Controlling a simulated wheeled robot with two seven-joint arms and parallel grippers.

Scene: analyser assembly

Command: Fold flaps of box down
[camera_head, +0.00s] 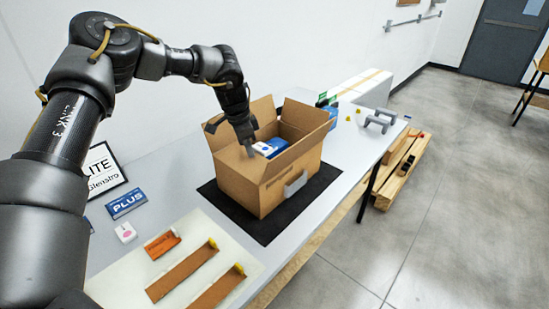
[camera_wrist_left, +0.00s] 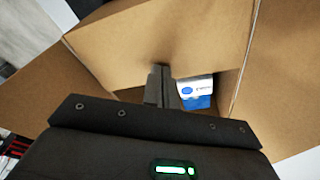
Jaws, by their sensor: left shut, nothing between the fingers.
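An open brown cardboard box (camera_head: 245,188) stands on a black mat (camera_head: 235,218) on the table. Its flaps stick up and outward, including a far flap (camera_head: 305,115) and a near flap (camera_head: 292,155). White and blue packs (camera_head: 272,147) lie inside; one also shows in the left wrist view (camera_wrist_left: 197,92). My left gripper (camera_head: 249,152) is shut and empty, pointing down at the left side of the box opening. In the left wrist view its fingertips (camera_wrist_left: 160,72) are close to a broad flap (camera_wrist_left: 165,38); I cannot tell if they touch. My right gripper is not in view.
A flat pale board with brown strips (camera_head: 185,270) lies in front of the box. A blue PLUS card (camera_head: 125,203) and a framed sign (camera_head: 103,170) are at left. A white box (camera_head: 360,85) and grey parts (camera_head: 380,120) stand behind.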

